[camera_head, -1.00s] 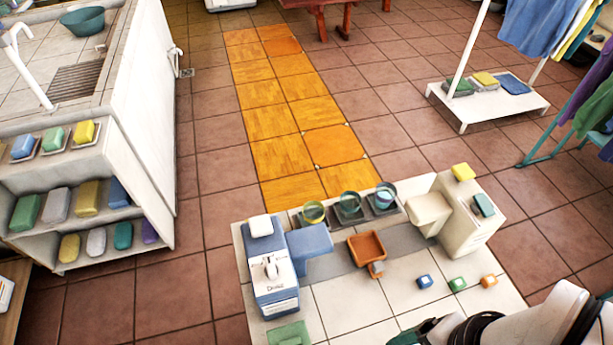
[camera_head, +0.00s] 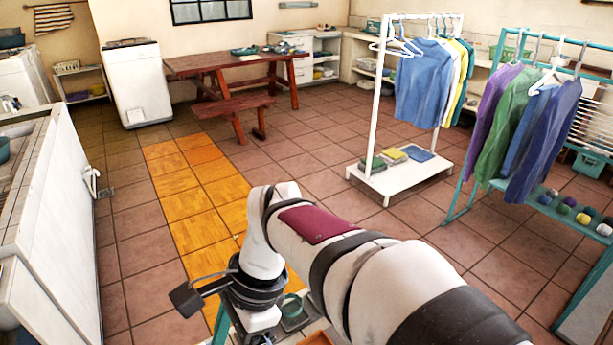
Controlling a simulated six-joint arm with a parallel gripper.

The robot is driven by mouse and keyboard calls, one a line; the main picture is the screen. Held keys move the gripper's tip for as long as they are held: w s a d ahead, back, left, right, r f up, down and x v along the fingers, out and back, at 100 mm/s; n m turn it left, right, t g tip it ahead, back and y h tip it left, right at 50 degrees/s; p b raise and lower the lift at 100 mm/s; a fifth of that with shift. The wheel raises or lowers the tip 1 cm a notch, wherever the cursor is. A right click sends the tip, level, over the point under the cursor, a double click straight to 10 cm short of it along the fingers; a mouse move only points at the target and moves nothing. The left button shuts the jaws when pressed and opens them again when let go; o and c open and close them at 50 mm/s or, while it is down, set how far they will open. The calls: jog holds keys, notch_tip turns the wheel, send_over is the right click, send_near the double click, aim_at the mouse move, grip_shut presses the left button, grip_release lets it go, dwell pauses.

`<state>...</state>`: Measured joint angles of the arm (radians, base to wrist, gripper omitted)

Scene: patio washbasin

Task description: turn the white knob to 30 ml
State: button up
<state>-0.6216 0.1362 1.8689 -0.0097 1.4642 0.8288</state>
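The white knob and the blue and white dispenser that carries it are not visible now; the view has tilted up and the counter is mostly below the picture. My arm fills the bottom middle, and its wrist (camera_head: 255,292) points down near the bottom edge. The fingertips do not show, so I cannot see whether they are open or near the knob. A green glass cup (camera_head: 292,306) on a dark pad shows just right of my wrist.
An orange tray (camera_head: 316,339) is partly visible at the bottom edge. A white-sided basin counter (camera_head: 50,225) stands at left. A white clothes rack (camera_head: 376,110) and a teal rack (camera_head: 473,180) stand at right. Yellow floor tiles (camera_head: 190,205) lie open beyond the arm.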

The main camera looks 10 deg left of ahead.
jog(key=x, duration=1)
jog(key=shift+f, duration=0.1)
grip_shut()
